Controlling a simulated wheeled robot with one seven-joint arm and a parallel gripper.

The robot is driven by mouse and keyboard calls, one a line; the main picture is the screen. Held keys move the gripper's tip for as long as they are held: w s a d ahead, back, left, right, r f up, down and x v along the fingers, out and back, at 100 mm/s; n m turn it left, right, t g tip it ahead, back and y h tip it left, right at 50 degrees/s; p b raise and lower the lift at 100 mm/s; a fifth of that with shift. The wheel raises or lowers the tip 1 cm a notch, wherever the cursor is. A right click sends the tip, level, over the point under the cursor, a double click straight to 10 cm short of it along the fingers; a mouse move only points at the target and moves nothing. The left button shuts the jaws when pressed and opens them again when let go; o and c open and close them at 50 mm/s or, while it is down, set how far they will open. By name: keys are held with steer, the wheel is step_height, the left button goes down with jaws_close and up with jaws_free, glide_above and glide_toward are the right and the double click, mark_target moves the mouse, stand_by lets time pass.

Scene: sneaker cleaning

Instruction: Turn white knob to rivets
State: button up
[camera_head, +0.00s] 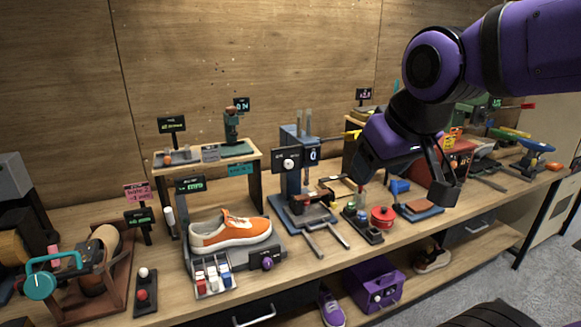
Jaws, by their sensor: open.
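A small white round knob (289,164) sits on a dark panel on the front of a blue-grey press machine (293,139), near the middle of the bench. The lettering around the knob is too small to read. A small display (313,155) stands to the right of the knob. My gripper (405,186) is open with nothing seen between its fingers. It hangs over the bench to the right of the press, apart from the knob. My purple arm comes in from the upper right and hides part of the bench's right side.
An orange sneaker (230,231) stands on a grey station left of the press, with another knob (267,263) on its front. A red round button (382,217) and small bottles stand below my gripper. Rails (325,238) stick out in front of the press.

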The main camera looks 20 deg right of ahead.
steer(key=w+f+n+t, duration=0.15)
steer(key=w+f, duration=0.25)
steer(key=w, duration=0.8)
steer(key=m+t+y, duration=0.1)
steer(key=m+t, duration=0.1)
steer(key=t, duration=0.9)
glide_toward(290, 165)
steer(key=shift+g, duration=0.25)
steer(key=w, duration=0.9)
steer(key=shift+w+a+r, duration=0.1)
steer(key=shift+a+r, duration=0.1)
steer(key=shift+r, duration=0.05)
steer(key=c, duration=0.9)
